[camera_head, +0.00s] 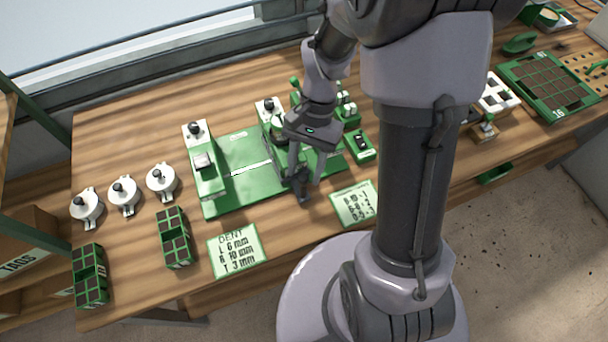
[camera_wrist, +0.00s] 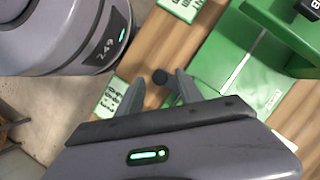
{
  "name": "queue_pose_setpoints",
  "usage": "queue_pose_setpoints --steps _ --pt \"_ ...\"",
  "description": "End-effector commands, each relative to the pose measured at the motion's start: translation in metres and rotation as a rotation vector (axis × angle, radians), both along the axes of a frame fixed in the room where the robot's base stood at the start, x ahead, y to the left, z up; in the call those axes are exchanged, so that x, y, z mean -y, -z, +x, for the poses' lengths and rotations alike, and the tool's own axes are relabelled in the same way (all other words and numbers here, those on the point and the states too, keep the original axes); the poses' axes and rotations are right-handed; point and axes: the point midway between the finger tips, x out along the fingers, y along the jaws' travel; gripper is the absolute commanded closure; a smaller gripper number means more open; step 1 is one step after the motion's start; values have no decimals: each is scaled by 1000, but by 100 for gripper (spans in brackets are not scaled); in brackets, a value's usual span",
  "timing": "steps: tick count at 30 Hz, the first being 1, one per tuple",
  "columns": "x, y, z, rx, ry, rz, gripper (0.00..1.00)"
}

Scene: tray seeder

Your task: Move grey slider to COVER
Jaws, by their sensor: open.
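A pale grey block (camera_head: 203,161), which looks like the grey slider, sits on the green rail at the left of the green machine (camera_head: 238,155). A second rail at the machine's right is partly hidden behind my arm. I cannot read any COVER mark. My gripper (camera_head: 302,193) is open, over the machine's front right edge, well right of the grey block. Green machine parts (camera_wrist: 285,35) fill the upper right there.
White pots with black knobs (camera_head: 123,195) and green seed trays (camera_head: 174,238) stand at the left. A DENT card (camera_head: 236,250) and another card (camera_head: 354,203) lie in front. A small green box (camera_head: 360,146) stands right of the machine. Wooden tabletop (camera_head: 120,140) is clear behind the pots.

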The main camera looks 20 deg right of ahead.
Motion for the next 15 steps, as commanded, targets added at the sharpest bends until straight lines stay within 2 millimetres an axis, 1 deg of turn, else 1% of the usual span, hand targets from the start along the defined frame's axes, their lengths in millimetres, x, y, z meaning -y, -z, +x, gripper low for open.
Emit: queue_pose_setpoints --steps 1,3,12,14,15 --pt "-1 7 -2 -1 0 0 57" --pt "-3 10 -3 -1 0 1 57" --pt "-4 11 -4 0 0 0 57" --pt "-4 11 -4 0 0 0 68" --pt "-4 11 -4 0 0 0 76"
